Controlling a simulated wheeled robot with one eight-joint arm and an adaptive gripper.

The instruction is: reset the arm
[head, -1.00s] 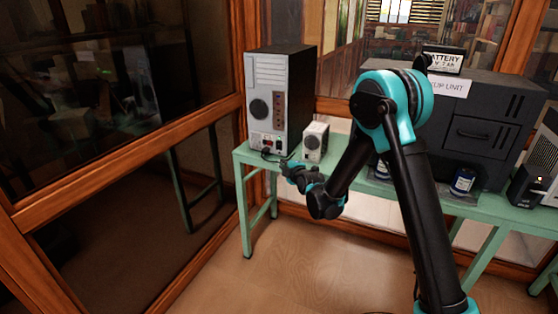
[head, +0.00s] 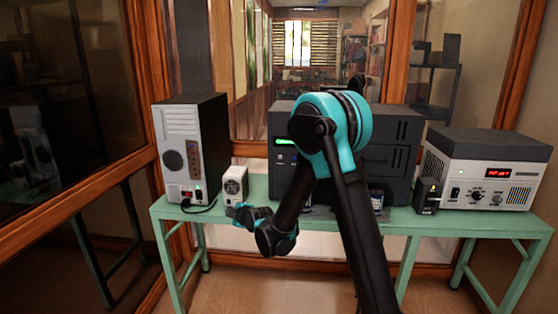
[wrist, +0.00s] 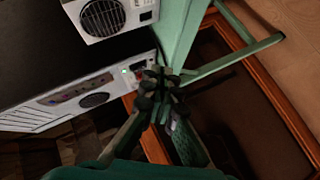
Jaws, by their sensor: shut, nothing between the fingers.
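My arm (head: 345,210) reaches up from the lower middle of the head view and bends down at a teal and black joint. My gripper (head: 238,212) is low at the front edge of the green bench, in front of the small white box. In the wrist view my gripper (wrist: 160,84) has its fingers together, with nothing seen between them. The fingertips overlap the corner of the computer tower and the bench edge in that view; the gap to them cannot be told.
The green bench (head: 455,222) carries a tower (head: 190,150), the small white box (head: 235,188), a large dark unit (head: 385,160) partly behind my arm, a small black device (head: 427,196) and a grey-white instrument (head: 487,175). A wood-framed glass wall (head: 70,120) stands left.

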